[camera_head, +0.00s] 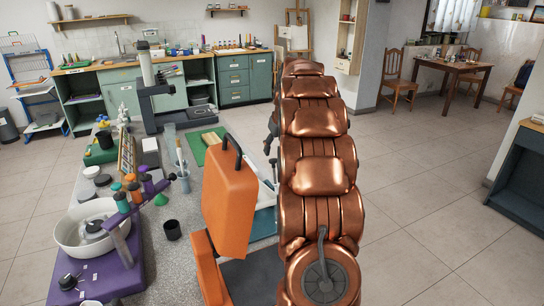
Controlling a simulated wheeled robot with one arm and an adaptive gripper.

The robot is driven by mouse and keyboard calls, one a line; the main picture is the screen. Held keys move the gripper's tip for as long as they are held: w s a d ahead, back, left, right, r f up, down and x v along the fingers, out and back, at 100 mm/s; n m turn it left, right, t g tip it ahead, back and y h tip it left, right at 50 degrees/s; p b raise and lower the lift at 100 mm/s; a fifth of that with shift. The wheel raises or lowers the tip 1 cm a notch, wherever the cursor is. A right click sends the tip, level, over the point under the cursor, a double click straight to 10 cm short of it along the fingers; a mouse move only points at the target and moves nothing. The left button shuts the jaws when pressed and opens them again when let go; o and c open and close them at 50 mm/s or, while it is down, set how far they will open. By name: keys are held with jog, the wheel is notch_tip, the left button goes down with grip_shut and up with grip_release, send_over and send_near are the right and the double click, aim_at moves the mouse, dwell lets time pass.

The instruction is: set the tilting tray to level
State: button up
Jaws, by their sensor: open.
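A white tray-like piece (267,197) with a blue part (263,223) below it shows in a narrow gap on the workbench. It may be the tilting tray, but the orange case (229,200) and my copper arm hide most of it. I cannot tell its tilt. My arm runs away from the camera over the right side of the bench. Its far end is hidden behind its own links. A small dark part shows at the arm's left edge, and I cannot tell what it is. My gripper's fingers do not show.
The orange case stands upright with a black handle. A purple machine (107,262) with a white bowl (80,238) and a black cup (172,230) stand left of it. A grey stand (150,85) and green cabinets (232,78) are beyond. Open floor (430,190) lies right.

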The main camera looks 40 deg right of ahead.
aim_at(274, 160)
jog(key=shift+p+x, duration=0.6)
jog(key=shift+x, duration=2.15)
grip_shut()
jog(key=shift+s, duration=0.1)
